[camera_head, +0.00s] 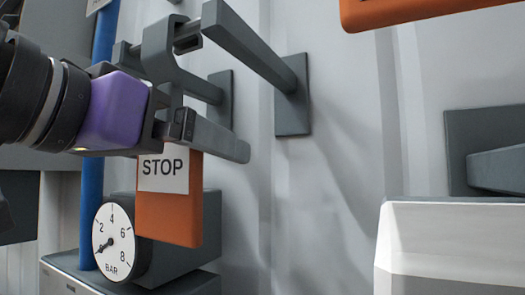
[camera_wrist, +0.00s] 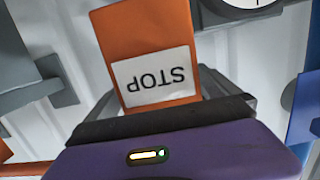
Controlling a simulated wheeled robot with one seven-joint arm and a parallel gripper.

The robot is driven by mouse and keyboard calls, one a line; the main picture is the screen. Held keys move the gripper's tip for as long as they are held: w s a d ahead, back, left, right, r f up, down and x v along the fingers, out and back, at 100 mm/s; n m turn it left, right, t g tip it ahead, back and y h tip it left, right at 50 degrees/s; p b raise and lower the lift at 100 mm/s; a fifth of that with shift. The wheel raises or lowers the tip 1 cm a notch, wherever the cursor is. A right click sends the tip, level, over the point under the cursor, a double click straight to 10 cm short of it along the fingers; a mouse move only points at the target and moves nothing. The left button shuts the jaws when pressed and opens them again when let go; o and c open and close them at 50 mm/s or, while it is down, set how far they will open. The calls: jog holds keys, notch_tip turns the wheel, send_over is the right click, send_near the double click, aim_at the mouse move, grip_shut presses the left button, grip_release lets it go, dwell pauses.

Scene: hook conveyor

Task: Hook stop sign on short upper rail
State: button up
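The stop sign (camera_head: 169,205) is an orange block with a white STOP label and a dark grey hook (camera_head: 160,45) above it. My purple gripper (camera_head: 185,128) is shut on it near its top, and the sign hangs about upright. In the wrist view the sign (camera_wrist: 150,40) shows upside down between the grey fingers (camera_wrist: 165,103); the gripped part is hidden. A grey rail (camera_head: 250,45) projects from a wall plate, its free end close to the hook's upper right. Another rail (camera_head: 200,88) passes behind the hook. I cannot tell whether the hook touches either rail.
A pressure gauge (camera_head: 113,242) on a dark grey block stands below left, close to the sign. A blue pipe (camera_head: 92,190) runs upright at left. An orange object (camera_head: 420,8) is at the top right, above a white box (camera_head: 450,240).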

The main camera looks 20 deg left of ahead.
jog(key=shift+s, duration=0.1)
jog(key=s+r+b, duration=0.1)
jog(key=s+b, duration=0.1)
jog(key=s, duration=0.5)
jog(key=shift+s+a, duration=0.25)
jog(key=shift+a, duration=0.05)
